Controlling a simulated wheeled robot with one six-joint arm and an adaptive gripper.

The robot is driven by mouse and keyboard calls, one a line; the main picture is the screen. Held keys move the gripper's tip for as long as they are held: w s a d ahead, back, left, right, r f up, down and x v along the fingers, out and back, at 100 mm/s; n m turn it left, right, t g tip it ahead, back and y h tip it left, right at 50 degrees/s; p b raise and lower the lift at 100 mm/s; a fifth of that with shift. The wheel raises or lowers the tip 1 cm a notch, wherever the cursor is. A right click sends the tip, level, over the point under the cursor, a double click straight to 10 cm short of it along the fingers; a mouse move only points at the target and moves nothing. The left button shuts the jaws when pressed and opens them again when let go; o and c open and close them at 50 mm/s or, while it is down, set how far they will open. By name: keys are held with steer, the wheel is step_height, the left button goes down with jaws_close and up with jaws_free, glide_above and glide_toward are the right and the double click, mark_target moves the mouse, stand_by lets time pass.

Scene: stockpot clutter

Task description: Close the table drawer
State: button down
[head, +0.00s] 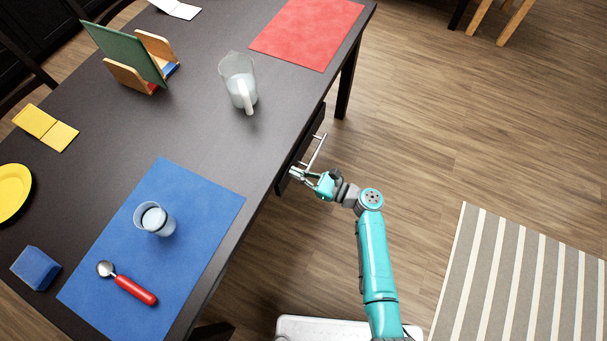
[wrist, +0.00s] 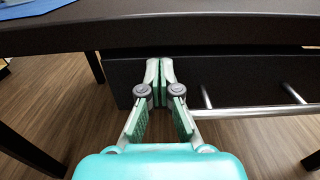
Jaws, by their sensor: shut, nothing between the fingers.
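The drawer front (wrist: 225,80) is a dark panel under the dark table's edge, with a silver bar handle (wrist: 245,112). In the head view the drawer (head: 309,141) shows as a narrow dark strip standing slightly out from the table edge, with its handle (head: 317,151) facing the open floor. My gripper (head: 294,174) is shut and empty, at the near end of the drawer front. In the wrist view its fingertips (wrist: 159,72) are in front of the panel's left part, left of the handle. I cannot tell whether they touch it.
The tabletop (head: 185,115) holds a blue mat (head: 200,200) with a cup (head: 154,219) and red-handled scoop (head: 135,290), a pitcher (head: 238,82) and a red mat (head: 308,32). A table leg (head: 347,80) stands beyond the drawer. Floor right of the table is mostly clear, with a striped rug (head: 525,285).

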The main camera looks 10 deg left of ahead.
mark_target(284, 168)
steer(key=shift+x, duration=2.35)
steer(key=shift+r, duration=0.1)
